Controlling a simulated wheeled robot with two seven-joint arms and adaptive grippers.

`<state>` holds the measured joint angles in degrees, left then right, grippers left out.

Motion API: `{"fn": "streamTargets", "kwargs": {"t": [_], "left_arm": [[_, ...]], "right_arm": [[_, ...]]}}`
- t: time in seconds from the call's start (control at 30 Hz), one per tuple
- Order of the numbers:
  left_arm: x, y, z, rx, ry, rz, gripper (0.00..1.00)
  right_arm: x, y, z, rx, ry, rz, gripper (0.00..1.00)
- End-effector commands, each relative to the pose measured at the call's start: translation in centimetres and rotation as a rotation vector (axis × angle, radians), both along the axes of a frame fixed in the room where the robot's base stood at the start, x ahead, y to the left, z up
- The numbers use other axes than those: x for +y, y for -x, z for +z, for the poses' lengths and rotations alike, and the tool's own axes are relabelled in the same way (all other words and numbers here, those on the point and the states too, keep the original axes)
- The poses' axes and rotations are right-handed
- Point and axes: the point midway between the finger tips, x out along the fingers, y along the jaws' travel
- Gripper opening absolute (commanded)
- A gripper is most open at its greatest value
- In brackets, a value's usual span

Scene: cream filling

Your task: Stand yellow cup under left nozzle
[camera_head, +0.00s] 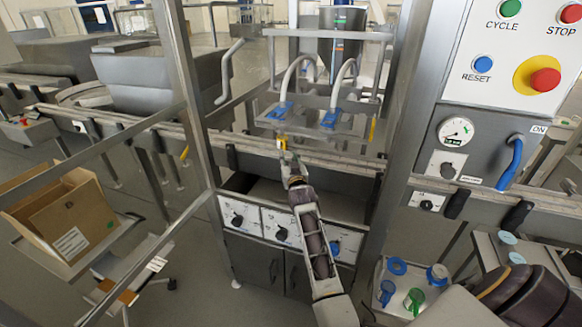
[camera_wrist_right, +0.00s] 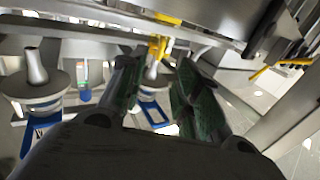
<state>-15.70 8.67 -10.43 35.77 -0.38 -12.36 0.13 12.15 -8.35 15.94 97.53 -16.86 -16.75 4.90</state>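A small yellow cup (camera_head: 282,143) is at the conveyor's front edge, below the left nozzle with its blue clamp (camera_head: 280,110). My right gripper (camera_head: 288,158) reaches up to it from the front. In the right wrist view the fingers (camera_wrist_right: 158,88) are spread apart, with green pads. The yellow cup (camera_wrist_right: 157,47) shows beyond the gap between them, in line with a blue nozzle clamp (camera_wrist_right: 152,112). I cannot tell whether the cup is exactly under the nozzle tip. The right nozzle's blue clamp (camera_head: 331,119) has no cup visible below it. My left gripper is not in view.
A metal tray (camera_head: 378,307) at lower right holds blue and green cups (camera_head: 414,298). A control panel (camera_head: 505,45) stands at right. Metal posts (camera_head: 178,80) frame the station. A cardboard box (camera_head: 70,220) stands at left.

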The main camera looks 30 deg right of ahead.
Motion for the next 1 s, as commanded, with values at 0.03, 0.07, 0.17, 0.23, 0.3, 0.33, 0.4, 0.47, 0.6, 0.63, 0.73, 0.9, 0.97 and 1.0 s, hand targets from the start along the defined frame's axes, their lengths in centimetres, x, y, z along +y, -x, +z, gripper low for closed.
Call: {"fn": "streamTargets", "kwargs": {"t": [0.03,0.07,0.17,0.23,0.3,0.33,0.4,0.47,0.6,0.63,0.73,0.9,0.97,1.0], "left_arm": [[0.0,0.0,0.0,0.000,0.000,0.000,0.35],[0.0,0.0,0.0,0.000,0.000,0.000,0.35],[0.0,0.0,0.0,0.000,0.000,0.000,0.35],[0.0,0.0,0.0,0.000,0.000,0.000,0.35],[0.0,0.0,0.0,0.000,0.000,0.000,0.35],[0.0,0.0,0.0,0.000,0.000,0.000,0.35],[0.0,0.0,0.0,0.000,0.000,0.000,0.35],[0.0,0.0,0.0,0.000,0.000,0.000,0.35],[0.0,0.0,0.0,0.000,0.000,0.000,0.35],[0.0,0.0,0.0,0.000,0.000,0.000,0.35],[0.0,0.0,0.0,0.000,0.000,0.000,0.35],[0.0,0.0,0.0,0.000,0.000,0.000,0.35],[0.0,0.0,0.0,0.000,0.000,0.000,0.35],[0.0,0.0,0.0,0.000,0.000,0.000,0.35]], "right_arm": [[0.2,0.5,-0.1,0.001,0.000,0.000,0.33],[0.3,0.8,0.0,0.000,0.000,0.000,0.33],[0.6,1.7,-0.1,0.000,0.000,0.000,0.33],[0.8,2.2,-0.1,0.000,0.000,0.001,0.33],[1.0,2.7,-0.1,0.001,0.000,0.001,0.33],[1.1,2.9,-0.1,0.000,-0.001,0.001,0.33],[1.2,3.3,0.0,0.000,-0.001,0.001,0.33],[1.3,3.6,-0.1,0.001,0.000,0.000,0.33],[1.3,3.9,0.0,0.000,0.000,0.000,0.33],[1.4,3.9,0.0,0.000,0.000,0.000,0.33],[1.4,4.0,0.0,0.000,0.000,0.000,0.33],[1.4,4.0,0.0,0.000,0.000,0.000,0.33],[1.4,4.0,0.0,0.000,0.000,0.000,0.33],[1.4,4.0,0.0,0.000,0.000,0.000,0.33]]}}
